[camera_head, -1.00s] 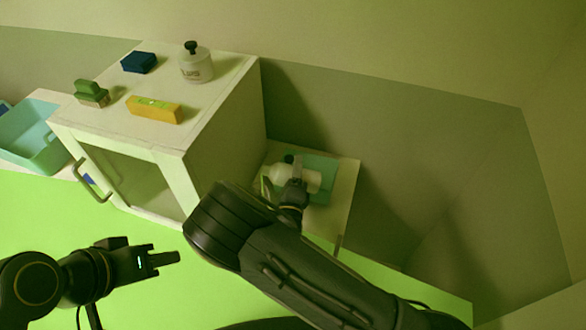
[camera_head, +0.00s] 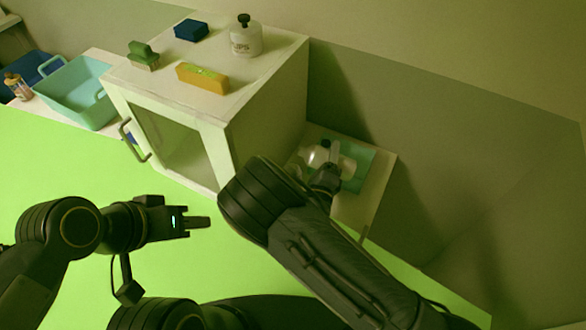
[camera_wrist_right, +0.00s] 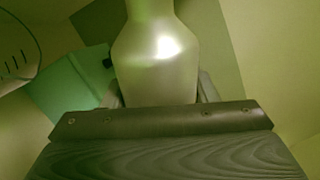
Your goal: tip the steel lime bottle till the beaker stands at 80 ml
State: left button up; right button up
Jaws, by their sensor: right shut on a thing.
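My right gripper (camera_head: 333,172) is shut on a pale metallic bottle (camera_wrist_right: 157,60), which fills the middle of the right wrist view. In the head view the bottle (camera_head: 341,163) lies strongly tilted, close to level, above a green mat (camera_head: 361,178). Its label is not readable. A clear round rim with dark marks (camera_wrist_right: 14,62), perhaps the beaker, shows at the left edge of the wrist view; its liquid level cannot be read. My left gripper (camera_head: 197,222) is away from everything over the green floor, seen side-on, with its finger gap unclear.
A white cabinet (camera_head: 270,95) stands left of the bottle. On it are a labelled white bottle (camera_head: 246,38), a blue block (camera_head: 190,29), a green-handled brush (camera_head: 143,56) and a yellow box (camera_head: 202,78). A teal bin (camera_head: 75,90) and a small amber bottle (camera_head: 17,87) stand further left.

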dwell(0.7)
jog(key=shift+a+r+n+p, duration=0.3)
jog(key=shift+r+n+p, duration=0.35)
jog(key=shift+n+p, duration=0.65)
dwell(4.4)
jog(key=shift+d+f+m+b, duration=0.1)
jog(key=shift+f+m+b, duration=0.25)
jog(key=shift+m, duration=0.45)
jog(key=shift+d+f+m, duration=0.15)
jog(key=shift+m, duration=0.75)
jog(key=shift+r+m+h, duration=0.25)
jog(key=shift+m+h, duration=0.05)
jog(key=shift+m, duration=0.3)
jog(key=m, duration=0.2)
jog(key=a+r+m+g+b, duration=0.1)
jog(key=m, duration=0.2)
jog(key=shift+w+a+r+h, duration=0.15)
jog(key=shift+a+r+h, duration=0.05)
jog(key=shift+h, duration=0.1)
